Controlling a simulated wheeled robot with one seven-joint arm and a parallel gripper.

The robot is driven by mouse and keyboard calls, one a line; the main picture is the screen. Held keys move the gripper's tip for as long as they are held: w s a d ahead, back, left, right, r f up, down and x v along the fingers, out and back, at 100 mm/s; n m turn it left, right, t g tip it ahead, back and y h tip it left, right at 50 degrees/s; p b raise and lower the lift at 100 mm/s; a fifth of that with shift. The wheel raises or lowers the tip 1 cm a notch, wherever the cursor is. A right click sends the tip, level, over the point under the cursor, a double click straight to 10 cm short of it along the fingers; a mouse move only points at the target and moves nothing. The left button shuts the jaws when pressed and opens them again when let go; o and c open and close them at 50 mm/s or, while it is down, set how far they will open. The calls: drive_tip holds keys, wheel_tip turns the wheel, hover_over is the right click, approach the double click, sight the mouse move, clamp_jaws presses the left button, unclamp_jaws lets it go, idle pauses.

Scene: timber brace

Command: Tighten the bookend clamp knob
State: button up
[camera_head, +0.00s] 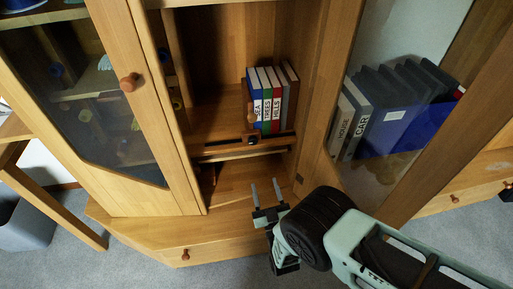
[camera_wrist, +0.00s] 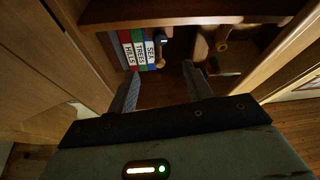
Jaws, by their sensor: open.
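A small dark clamp piece (camera_head: 252,141), which looks like the bookend clamp knob, sits on the slotted front strip of the shelf, below the upright books (camera_head: 267,100). In the wrist view, a dark piece with a pale round end (camera_wrist: 163,44) stands beside the book marked SEA; I cannot tell for sure whether it is the same knob. My gripper (camera_head: 266,185) is open and empty, with its two fingers pointing into the cabinet, below and in front of the shelf. In the wrist view, the fingers (camera_wrist: 162,78) are apart and touch nothing visible.
A glass door with a wooden knob (camera_head: 129,82) stands left of the opening. A second glass pane (camera_head: 385,60) is at right, with dark binders (camera_head: 390,110) behind it. The lower compartment (camera_head: 245,178) looks mostly empty. A drawer (camera_head: 190,250) lies beneath.

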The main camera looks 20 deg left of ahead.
sight(253, 143)
drive_tip(key=b+x, duration=1.4)
drive_tip(key=shift+w+a, duration=0.1)
drive_tip(key=shift+a, duration=0.05)
idle(0.4)
drive_tip(key=shift+b, duration=0.3)
drive_tip(key=c, duration=1)
